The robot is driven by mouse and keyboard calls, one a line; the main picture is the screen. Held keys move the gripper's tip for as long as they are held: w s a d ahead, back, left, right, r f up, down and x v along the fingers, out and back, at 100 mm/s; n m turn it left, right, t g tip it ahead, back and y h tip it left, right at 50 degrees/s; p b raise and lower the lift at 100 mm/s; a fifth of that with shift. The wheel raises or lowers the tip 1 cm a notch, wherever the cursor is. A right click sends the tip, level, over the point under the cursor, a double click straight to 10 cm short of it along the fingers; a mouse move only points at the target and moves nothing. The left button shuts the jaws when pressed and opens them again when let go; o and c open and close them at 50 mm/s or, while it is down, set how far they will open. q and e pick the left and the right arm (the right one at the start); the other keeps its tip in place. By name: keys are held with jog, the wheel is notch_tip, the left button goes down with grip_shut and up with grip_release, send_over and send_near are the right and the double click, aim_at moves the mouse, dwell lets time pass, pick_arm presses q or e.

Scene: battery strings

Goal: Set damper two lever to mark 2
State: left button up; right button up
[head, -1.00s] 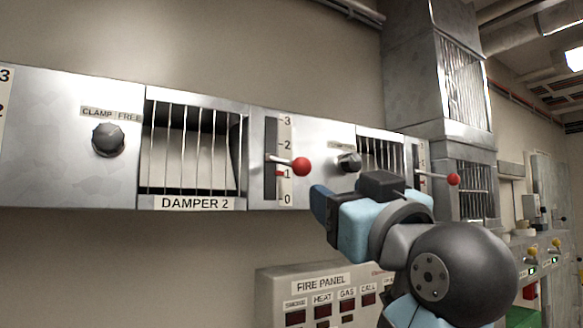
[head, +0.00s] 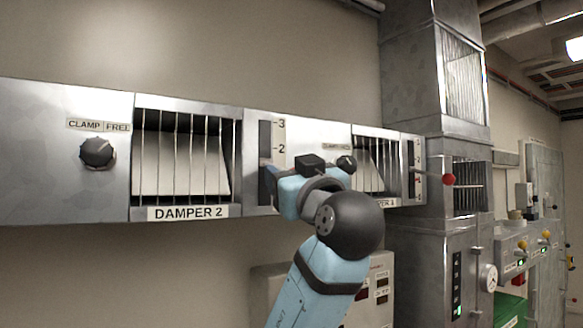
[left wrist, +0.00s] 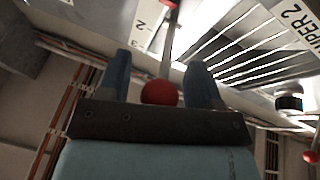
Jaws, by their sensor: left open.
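The damper 2 panel has a barred window with a DAMPER 2 label (head: 188,213) and, to its right, a slot and scale plate (head: 281,140) with marks 3 and 2 showing. My left gripper (head: 270,186) is in front of the lower scale, hiding the lower marks and the lever in the head view. In the left wrist view the lever's red ball knob (left wrist: 160,92) sits between the two open fingers of my left gripper (left wrist: 160,80), with gaps on both sides. The lever rod (left wrist: 168,45) runs from the knob to the panel. My right gripper is not in view.
A dark clamp knob (head: 97,152) under a CLAMP/FREE label is left of the window. A neighbouring damper's red-knobbed lever (head: 448,179) sticks out to the right. A partly hidden panel (head: 383,262) is below. A metal duct (head: 408,90) stands further right.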

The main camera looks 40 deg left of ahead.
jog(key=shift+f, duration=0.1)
pick_arm(q)
jog(key=shift+c, duration=0.4)
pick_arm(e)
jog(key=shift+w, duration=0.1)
pick_arm(q)
jog(key=c, duration=0.7)
grip_shut()
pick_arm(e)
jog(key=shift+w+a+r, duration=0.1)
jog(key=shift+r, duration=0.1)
